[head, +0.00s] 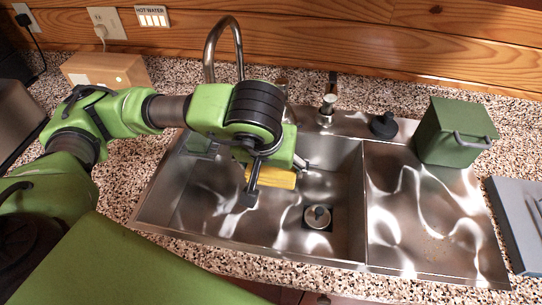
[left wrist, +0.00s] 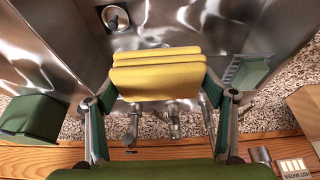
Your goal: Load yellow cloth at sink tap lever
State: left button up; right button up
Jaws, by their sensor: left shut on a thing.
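A folded yellow cloth (head: 271,179) is held over the left basin of the steel sink (head: 370,262). My left gripper (head: 274,172) is shut on it; in the left wrist view the cloth (left wrist: 158,75) spans between the two fingers. The curved tap (head: 238,40) rises behind the sink, its lower part hidden by my arm. A short chrome fitting with a knob (head: 328,104) stands to its right; I cannot tell if it is the lever. Chrome fittings (left wrist: 172,118) show beyond the cloth in the left wrist view, apart from it or partly hidden. My right gripper is out of view.
A green box with a handle (head: 455,132) stands at the right back of the sink. A black knob (head: 384,125) sits on the rear rim. A drain (head: 317,216) lies in the basin floor. A wooden box (head: 105,70) and a HOT WATER label (head: 152,16) are behind left.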

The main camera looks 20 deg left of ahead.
pick_arm(q)
jog(key=shift+r, duration=0.6)
jog(key=shift+a, duration=0.15)
jog(key=a, duration=0.1)
jog(key=w+a, duration=0.1)
jog(key=shift+w+a+f, duration=0.2)
jog(key=shift+a+f, duration=0.15)
jog(key=shift+a, duration=0.05)
jog(key=w+a+f+b, duration=0.1)
jog(key=w+a+f, duration=0.1)
jog(key=w+a, duration=0.3)
jog(key=shift+a, duration=2.15)
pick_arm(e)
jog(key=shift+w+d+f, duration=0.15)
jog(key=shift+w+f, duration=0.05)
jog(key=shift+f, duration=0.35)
pick_arm(q)
jog(key=shift+d, duration=0.1)
